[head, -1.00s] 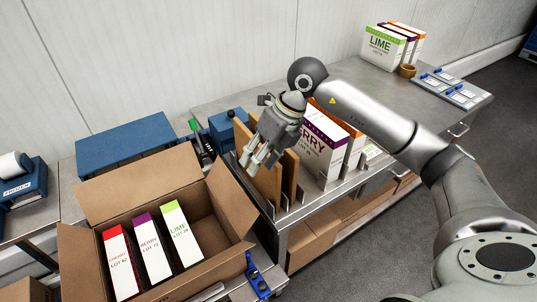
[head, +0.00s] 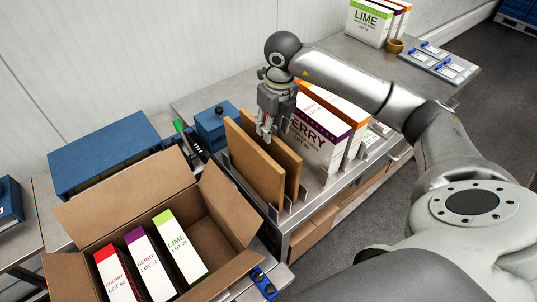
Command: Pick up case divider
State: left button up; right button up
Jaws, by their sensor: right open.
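Two brown case dividers (head: 253,165) stand upright, side by side, in a slotted metal rack (head: 286,212) on the steel table. My right gripper (head: 268,135) is above the dividers, pointing down, with its fingers apart near the top edge of the right-hand divider (head: 287,160). Whether the fingers straddle or touch that edge I cannot tell. An open cardboard case (head: 222,265) stands at the lower left with three cartons inside, red (head: 117,272), purple (head: 147,264) and green (head: 180,245). My left gripper is not in view.
Large berry (head: 317,135) and orange-topped (head: 350,115) cartons stand right of the dividers. Blue bins (head: 105,150) are behind the case. Lime cartons (head: 367,22), a small brown cup (head: 394,46) and cards (head: 440,62) are on the far table. A blue tool (head: 263,283) lies by the case.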

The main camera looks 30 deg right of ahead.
jog(key=shift+w+f, duration=0.2)
jog(key=shift+f, duration=0.1)
jog(key=f+p, duration=0.1)
jog(key=f, duration=0.2)
jog(key=w+f+p, duration=0.1)
jog(key=f, duration=0.1)
jog(key=shift+a+p, duration=0.25)
jog(key=shift+p, duration=0.1)
jog(key=c, duration=0.5)
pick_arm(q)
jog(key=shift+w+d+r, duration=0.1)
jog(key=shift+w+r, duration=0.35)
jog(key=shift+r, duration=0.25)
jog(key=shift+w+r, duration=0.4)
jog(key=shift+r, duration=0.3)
pick_arm(e)
grip_shut()
